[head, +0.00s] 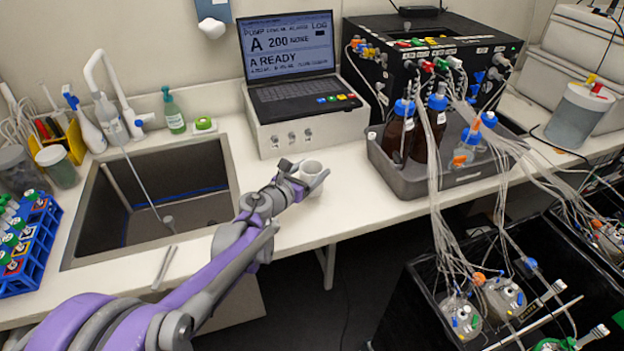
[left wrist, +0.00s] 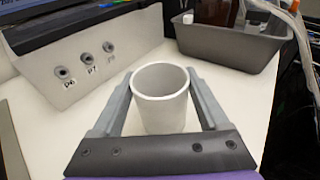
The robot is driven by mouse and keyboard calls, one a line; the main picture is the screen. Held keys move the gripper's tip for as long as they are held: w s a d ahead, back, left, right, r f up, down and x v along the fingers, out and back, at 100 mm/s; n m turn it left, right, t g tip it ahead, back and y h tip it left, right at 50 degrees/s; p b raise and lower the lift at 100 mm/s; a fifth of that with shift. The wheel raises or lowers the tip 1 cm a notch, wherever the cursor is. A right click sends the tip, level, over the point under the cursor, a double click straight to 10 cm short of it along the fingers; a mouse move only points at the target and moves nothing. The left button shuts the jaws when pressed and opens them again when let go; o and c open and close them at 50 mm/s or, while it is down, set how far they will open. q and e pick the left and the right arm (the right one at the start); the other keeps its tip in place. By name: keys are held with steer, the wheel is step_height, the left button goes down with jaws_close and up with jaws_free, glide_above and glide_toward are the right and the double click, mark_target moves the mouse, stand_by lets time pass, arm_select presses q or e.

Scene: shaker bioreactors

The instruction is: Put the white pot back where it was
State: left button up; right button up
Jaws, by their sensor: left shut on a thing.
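The white pot (head: 312,170) is a small open-topped cup. It is upright at the counter, between the sink and the grey tray, in front of the white box with the laptop. My left gripper (head: 303,181) is shut on the pot, one finger on each side. The left wrist view shows the pot (left wrist: 160,95) between the two grey fingers, empty as far as its inside shows. Whether its base touches the counter is hard to tell. My right gripper is not in view.
The white box (head: 306,128) with the laptop (head: 287,60) stands behind the pot. The grey tray (head: 395,178) with bottles and tubing is to its right. The sink (head: 95,225) is to its left. The counter's front edge is close. Bare counter (head: 365,195) lies right of the pot.

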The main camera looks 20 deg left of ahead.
arm_select(q)
steer(key=shift+f, duration=1.3)
steer(key=shift+f, duration=0.1)
steer(key=shift+f, duration=0.15)
steer(key=o, duration=1.2)
